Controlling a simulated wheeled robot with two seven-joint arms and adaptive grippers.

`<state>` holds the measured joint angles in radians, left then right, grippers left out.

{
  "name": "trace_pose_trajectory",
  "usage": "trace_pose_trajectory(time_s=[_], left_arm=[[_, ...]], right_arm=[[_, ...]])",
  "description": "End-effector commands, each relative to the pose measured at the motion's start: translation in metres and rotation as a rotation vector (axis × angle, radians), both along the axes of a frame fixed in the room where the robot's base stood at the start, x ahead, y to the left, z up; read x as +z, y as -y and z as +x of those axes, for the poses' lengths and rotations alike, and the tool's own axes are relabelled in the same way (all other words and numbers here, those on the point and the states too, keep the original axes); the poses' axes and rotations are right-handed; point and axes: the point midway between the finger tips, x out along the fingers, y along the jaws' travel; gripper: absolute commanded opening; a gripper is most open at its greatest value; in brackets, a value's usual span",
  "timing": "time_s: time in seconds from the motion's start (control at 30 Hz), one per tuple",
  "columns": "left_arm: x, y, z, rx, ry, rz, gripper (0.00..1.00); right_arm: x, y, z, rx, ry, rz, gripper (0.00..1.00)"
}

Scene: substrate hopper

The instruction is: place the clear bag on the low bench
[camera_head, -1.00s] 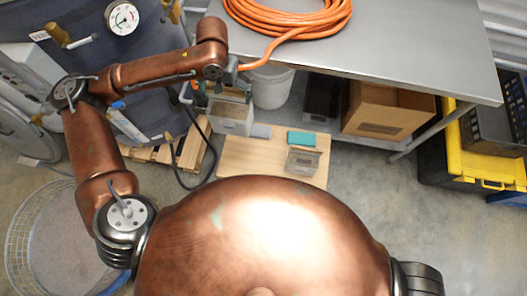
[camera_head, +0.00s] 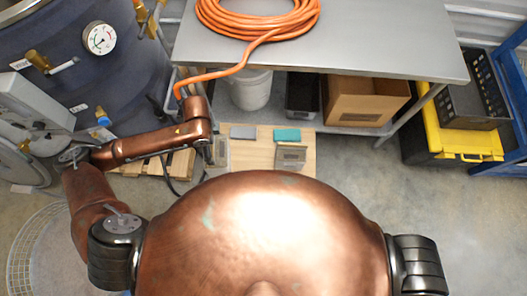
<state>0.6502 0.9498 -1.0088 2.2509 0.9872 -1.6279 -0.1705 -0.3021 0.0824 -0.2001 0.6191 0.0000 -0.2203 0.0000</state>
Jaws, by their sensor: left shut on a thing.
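The low bench (camera_head: 252,160) is a pale wooden top in the middle, beyond my copper body, which hides its near edge. My left gripper (camera_head: 212,152) is at the bench's left end, seen from above and partly hidden by its own forearm. It is shut on the clear bag (camera_head: 222,154), a greyish see-through bag showing as a narrow strip beside the gripper. The bag is over or at the left part of the bench top; I cannot tell whether it touches. My right gripper is not in view.
A steel table (camera_head: 370,45) with a coiled orange hose (camera_head: 258,18) overhangs behind. A white bucket (camera_head: 250,92) and cardboard box (camera_head: 365,100) stand beneath.

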Motion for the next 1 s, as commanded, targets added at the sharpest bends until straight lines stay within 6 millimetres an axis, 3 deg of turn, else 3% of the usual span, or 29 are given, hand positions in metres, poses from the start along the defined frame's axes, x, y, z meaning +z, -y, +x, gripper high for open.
trace_pose_trajectory(time_s=[0.3, 0.53, 0.77, 1.0], left_arm=[[-0.026, 0.007, -0.039, -0.413, 0.001, -0.016, 0.37], [-0.033, 0.010, -0.048, -0.524, 0.002, -0.021, 0.37], [-0.036, 0.013, -0.044, -0.532, 0.004, -0.021, 0.37], [-0.053, 0.028, -0.010, -0.530, 0.005, -0.022, 0.37]], right_arm=[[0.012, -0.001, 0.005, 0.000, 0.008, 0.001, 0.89], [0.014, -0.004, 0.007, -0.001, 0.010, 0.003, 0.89], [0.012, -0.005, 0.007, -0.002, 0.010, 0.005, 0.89], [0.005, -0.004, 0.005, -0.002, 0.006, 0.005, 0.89]])
